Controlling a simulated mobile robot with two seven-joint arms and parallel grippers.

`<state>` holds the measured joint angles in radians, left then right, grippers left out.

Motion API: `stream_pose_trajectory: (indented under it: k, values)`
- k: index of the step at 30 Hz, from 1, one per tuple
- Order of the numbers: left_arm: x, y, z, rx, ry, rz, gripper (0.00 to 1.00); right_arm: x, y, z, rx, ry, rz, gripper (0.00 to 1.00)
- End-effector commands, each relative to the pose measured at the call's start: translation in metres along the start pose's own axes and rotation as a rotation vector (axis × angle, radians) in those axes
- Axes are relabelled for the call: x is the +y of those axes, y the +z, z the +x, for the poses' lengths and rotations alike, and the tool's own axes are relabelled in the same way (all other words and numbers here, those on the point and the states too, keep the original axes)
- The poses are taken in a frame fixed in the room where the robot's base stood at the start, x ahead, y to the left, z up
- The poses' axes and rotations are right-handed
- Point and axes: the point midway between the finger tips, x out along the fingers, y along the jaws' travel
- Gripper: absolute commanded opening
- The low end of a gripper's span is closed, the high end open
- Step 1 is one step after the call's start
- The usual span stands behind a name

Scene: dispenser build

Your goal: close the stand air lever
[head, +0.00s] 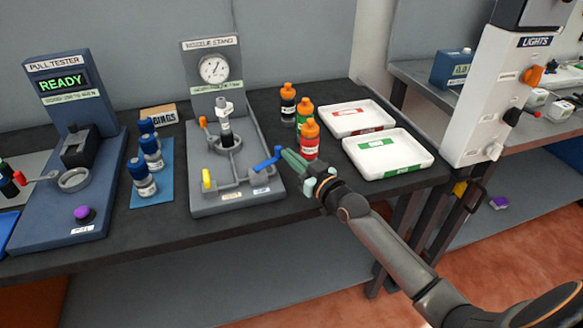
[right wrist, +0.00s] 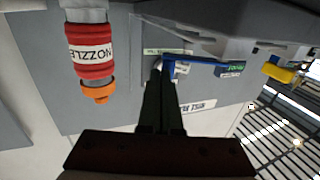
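The nozzle stand (head: 232,189) is a grey base with a gauge (head: 214,69) on its back panel. A blue lever (head: 265,161) is at its front right and a yellow lever (head: 207,179) at its front left; I cannot read which label says air. My right gripper (head: 284,154) is at the free end of the blue lever, its fingers close together. In the right wrist view the fingertips (right wrist: 158,68) meet or nearly meet the end of the blue lever (right wrist: 190,61); contact is unclear. The yellow lever (right wrist: 278,70) also shows there. My left gripper is out of view.
A red bottle (head: 309,141) with an orange cap stands just behind my right gripper, near a green bottle (head: 304,115) and a black one (head: 288,105). White trays (head: 425,160) lie to the right. Blue-capped bottles (head: 144,183) and the pull tester (head: 62,205) are left.

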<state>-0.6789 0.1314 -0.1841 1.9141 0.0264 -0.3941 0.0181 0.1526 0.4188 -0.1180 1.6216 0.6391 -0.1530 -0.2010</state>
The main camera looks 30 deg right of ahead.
Motion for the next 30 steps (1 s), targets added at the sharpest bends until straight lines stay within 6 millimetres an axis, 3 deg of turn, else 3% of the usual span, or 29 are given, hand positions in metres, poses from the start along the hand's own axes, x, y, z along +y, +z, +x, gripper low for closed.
stream_pose_trajectory:
  k: [9,30]
  values:
    - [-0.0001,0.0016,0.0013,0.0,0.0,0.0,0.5,0.0038,-0.0003,0.0093,0.001,0.001,-0.002,0.0]
    - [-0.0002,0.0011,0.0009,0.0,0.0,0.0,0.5,0.0039,-0.0002,0.0103,0.0,0.001,-0.001,0.0]
